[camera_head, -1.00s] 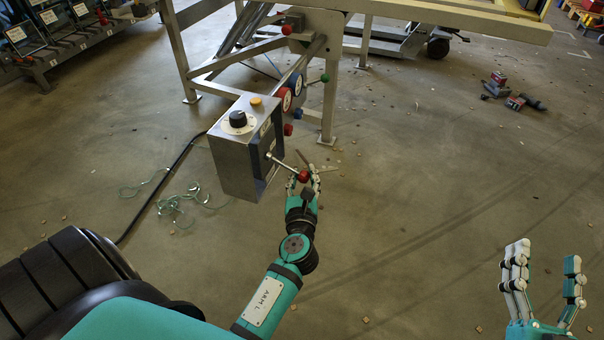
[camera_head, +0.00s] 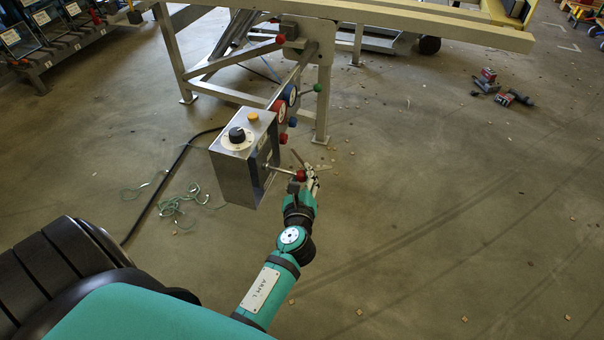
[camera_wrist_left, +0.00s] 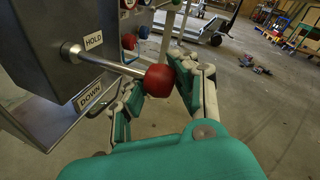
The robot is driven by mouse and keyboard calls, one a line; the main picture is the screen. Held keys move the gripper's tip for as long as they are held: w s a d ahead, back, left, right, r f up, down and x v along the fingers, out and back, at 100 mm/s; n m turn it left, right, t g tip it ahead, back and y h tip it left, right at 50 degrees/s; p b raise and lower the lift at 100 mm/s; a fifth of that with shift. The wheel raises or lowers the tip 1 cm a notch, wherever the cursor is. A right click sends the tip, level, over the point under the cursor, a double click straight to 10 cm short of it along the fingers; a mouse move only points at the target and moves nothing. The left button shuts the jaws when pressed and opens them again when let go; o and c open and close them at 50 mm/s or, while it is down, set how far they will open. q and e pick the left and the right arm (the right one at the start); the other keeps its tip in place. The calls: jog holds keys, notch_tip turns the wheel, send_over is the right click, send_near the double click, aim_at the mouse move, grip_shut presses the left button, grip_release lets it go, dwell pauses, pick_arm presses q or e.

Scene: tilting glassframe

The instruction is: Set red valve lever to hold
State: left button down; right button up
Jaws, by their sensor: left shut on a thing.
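The valve lever is a metal rod with a red ball knob (camera_head: 300,175), on the side of a grey control box (camera_head: 232,178). In the left wrist view, the red knob (camera_wrist_left: 158,80) sits between the fingers of my left gripper (camera_wrist_left: 155,92), which is shut on it. The rod runs from its round pivot (camera_wrist_left: 72,52) to the knob, passing between the HOLD label (camera_wrist_left: 93,40) above and the DOWN label (camera_wrist_left: 90,95) below. In the head view my left gripper (camera_head: 308,182) partly hides behind the knob. My right gripper is out of view.
The box has a black dial (camera_head: 237,135) and an orange button (camera_head: 253,117) on top. A black cable and green cord lie on the floor.

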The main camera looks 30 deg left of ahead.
pick_arm(q)
jog(key=shift+a+r, duration=0.15)
jog(key=shift+r, duration=0.2)
dwell(0.4)
jog(key=c, duration=0.9)
grip_release()
jog(key=shift+s, duration=0.15)
jog(key=shift+c, duration=0.2)
jog(key=shift+s+d+f, duration=0.1)
jog(key=shift+s+d, duration=0.1)
jog(key=v, duration=0.7)
jog(key=shift+a, duration=0.1)
